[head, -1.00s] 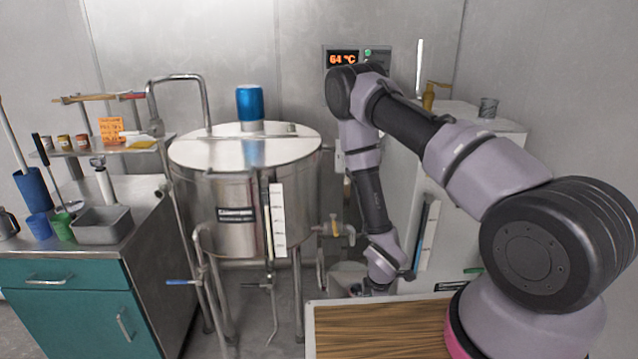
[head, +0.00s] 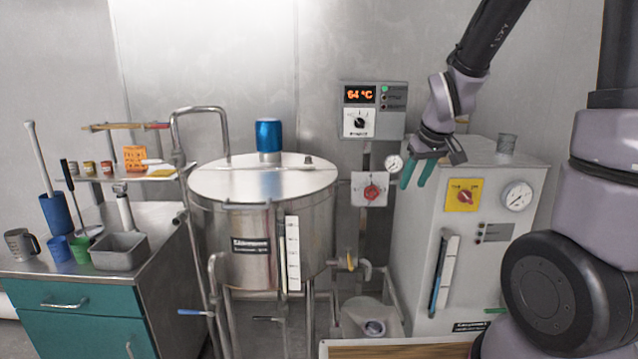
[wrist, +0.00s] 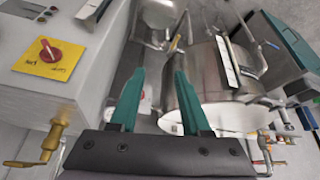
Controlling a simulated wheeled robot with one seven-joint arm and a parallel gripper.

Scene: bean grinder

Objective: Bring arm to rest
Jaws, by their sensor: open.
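My gripper (head: 417,173) is in the head view, raised at the upper right of centre, pointing down in front of the white machine cabinet (head: 478,230). Its two green fingers are apart with nothing between them. In the wrist view my gripper (wrist: 153,95) also shows open and empty, with the steel tank (wrist: 215,80) beyond the fingers. My arm comes down to it from the top right. The arm's upper part is cut off by the top of the head view.
The steel tank (head: 262,240) with a blue motor (head: 268,135) stands left of my gripper. A control panel (head: 373,110) reading 64 °C is on the wall behind. A red knob (head: 372,191) and a gauge (head: 394,164) are close by. A teal-drawer bench (head: 85,325) stands far left.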

